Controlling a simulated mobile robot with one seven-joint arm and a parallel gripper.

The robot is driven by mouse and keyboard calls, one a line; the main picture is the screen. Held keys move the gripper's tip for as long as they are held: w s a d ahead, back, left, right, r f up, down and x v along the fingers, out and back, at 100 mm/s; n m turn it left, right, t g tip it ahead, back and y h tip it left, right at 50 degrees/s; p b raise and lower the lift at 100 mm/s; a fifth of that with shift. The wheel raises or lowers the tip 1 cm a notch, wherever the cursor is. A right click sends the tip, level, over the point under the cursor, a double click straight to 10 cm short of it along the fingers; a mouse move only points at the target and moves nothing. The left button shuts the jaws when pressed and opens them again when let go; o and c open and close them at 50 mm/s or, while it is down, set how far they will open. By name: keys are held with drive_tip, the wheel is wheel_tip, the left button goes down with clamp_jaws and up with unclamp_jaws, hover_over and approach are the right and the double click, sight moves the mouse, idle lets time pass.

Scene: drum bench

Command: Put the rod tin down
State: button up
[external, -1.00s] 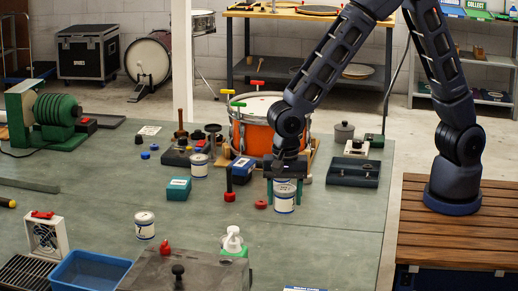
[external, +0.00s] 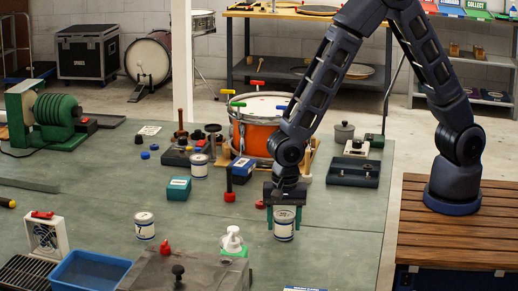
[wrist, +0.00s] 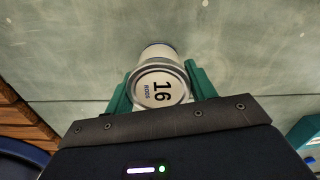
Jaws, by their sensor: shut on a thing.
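The rod tin (external: 284,233) is a white can with a blue band, upright near the front right of the bench. It also shows in the wrist view (wrist: 160,88), its lid reading "16 RODS". My gripper (external: 284,224) points down over the tin, with its green fingers on either side of it. It is shut on the tin near its top. The wrist view shows the lid between the fingers. I cannot tell whether the tin's base touches the bench top (external: 330,225).
The bench around the tin is mostly clear. Red-based pieces and a teal box (external: 178,188) lie to the left. A white-topped bottle (external: 232,240) and grey block (external: 190,270) are front left. A dark tray (external: 353,172) and orange drum (external: 257,138) are behind.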

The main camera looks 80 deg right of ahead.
drive_tip(key=shift+f, duration=0.15)
drive_tip(key=o, duration=1.1)
